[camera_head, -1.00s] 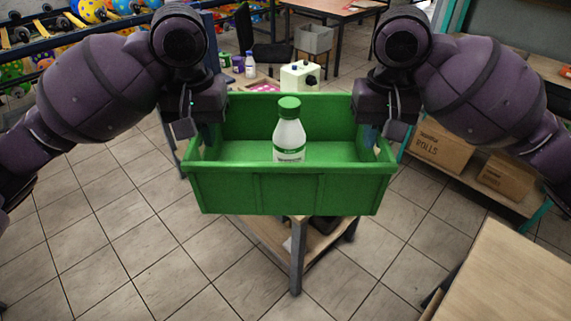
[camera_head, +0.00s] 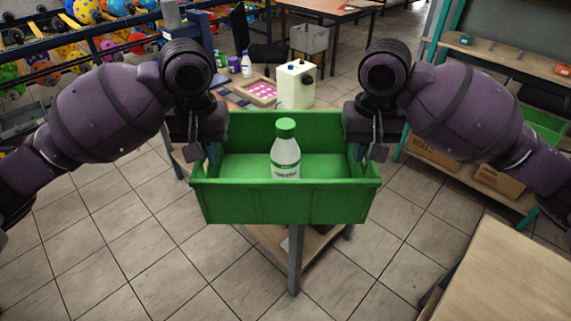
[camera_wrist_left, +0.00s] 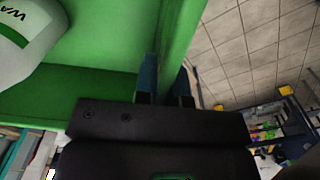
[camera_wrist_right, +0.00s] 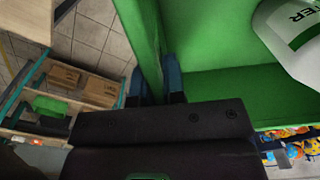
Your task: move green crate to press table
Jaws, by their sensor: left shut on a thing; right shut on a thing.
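The green crate (camera_head: 285,205) is in the middle of the head view, roughly level, with a white bottle with a green cap (camera_head: 286,157) standing inside. My left gripper (camera_head: 213,150) is shut on the crate's left side wall. My right gripper (camera_head: 358,152) is shut on its right side wall. The left wrist view shows the fingers (camera_wrist_left: 165,80) astride the green wall, and the right wrist view shows the same (camera_wrist_right: 155,82). The press table (camera_head: 232,98) is behind and under the crate, mostly hidden. I cannot tell whether the crate touches it.
A cream press machine (camera_head: 295,86) and a wooden frame with pink contents (camera_head: 257,92) stand on the table behind the crate. Small bottles (camera_head: 246,65) are further back. A bare wooden table (camera_head: 510,275) is at the lower right. A shelf with cardboard boxes (camera_head: 497,178) is at right.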

